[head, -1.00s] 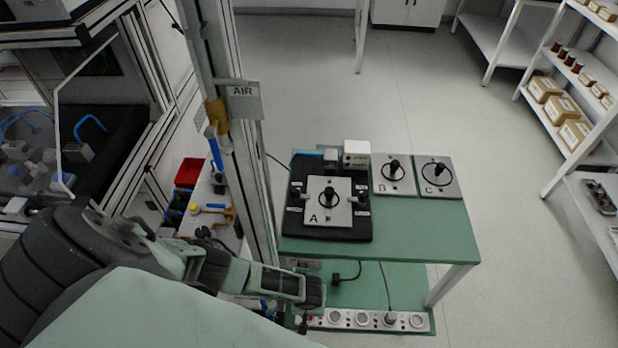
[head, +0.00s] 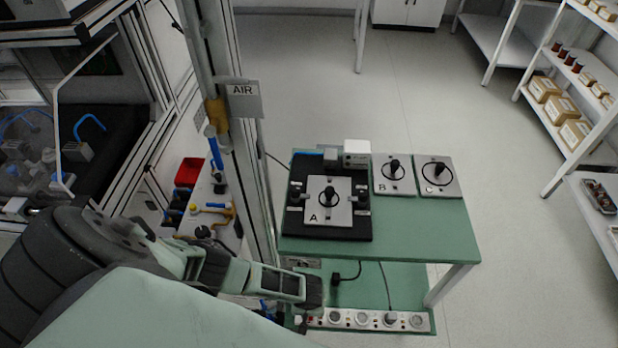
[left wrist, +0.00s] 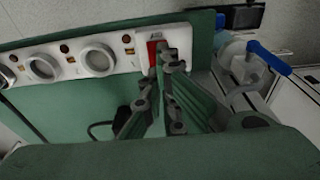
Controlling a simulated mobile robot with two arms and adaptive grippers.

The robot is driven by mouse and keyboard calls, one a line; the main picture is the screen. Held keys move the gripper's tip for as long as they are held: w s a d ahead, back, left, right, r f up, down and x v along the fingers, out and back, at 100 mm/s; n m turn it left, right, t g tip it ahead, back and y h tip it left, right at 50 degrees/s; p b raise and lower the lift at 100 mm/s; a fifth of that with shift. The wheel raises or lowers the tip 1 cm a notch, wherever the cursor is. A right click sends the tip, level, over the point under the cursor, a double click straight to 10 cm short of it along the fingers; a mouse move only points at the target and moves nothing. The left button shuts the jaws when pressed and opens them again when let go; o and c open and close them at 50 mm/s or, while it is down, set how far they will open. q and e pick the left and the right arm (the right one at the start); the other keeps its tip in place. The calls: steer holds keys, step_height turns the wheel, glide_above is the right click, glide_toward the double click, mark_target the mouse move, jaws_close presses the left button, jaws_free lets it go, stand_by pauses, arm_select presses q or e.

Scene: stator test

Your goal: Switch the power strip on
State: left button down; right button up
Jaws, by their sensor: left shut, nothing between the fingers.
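The white power strip (head: 376,320) with several round sockets lies on the green lower shelf of the small table; it also crosses the upper left of the left wrist view (left wrist: 118,57). Its red switch (left wrist: 153,49) is at the strip's end by my gripper, partly hidden by the fingers in the left wrist view. I cannot tell which way the switch is set. My left gripper (head: 313,298) is shut and empty just above that end. Its fingertips (left wrist: 171,62) appear right beside the switch; contact cannot be told. My right gripper is in no view.
The green tabletop (head: 425,235) overhangs the back of the shelf and carries devices A, B and C. A metal post with an AIR sign (head: 243,90) stands left of it. A plug (head: 390,318) sits in the strip, and cables hang behind.

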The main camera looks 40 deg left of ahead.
arm_select(q)
steer(key=shift+f+b, duration=0.65)
steer(key=shift+f, duration=0.15)
step_height(320, 180, up, 7)
steer(key=p, duration=0.7)
stand_by(0.4)
stand_by(0.4)
steer(key=shift+s+d+f, duration=0.15)
steer(key=shift+s+f, duration=0.1)
steer(key=shift+m+h, duration=0.4)
steer(key=shift+m, duration=0.5)
steer(key=s+f, duration=0.1)
steer(key=s+d+f, duration=0.1)
steer(key=s, duration=0.1)
steer(key=shift+d+f+b, duration=0.1)
steer(key=shift+f+b, duration=0.2)
steer(key=s+a+f+m+b, duration=0.1)
steer(key=s+f+m, duration=0.2)
steer(key=s, duration=0.8)
steer(key=s+a+f+m, duration=0.2)
steer(key=s+f+m, duration=0.2)
steer(key=s, duration=0.8)
steer(key=shift+s+f+g+b, duration=0.2)
steer(key=shift+f+g+b, duration=0.15)
steer(key=shift+f, duration=0.15)
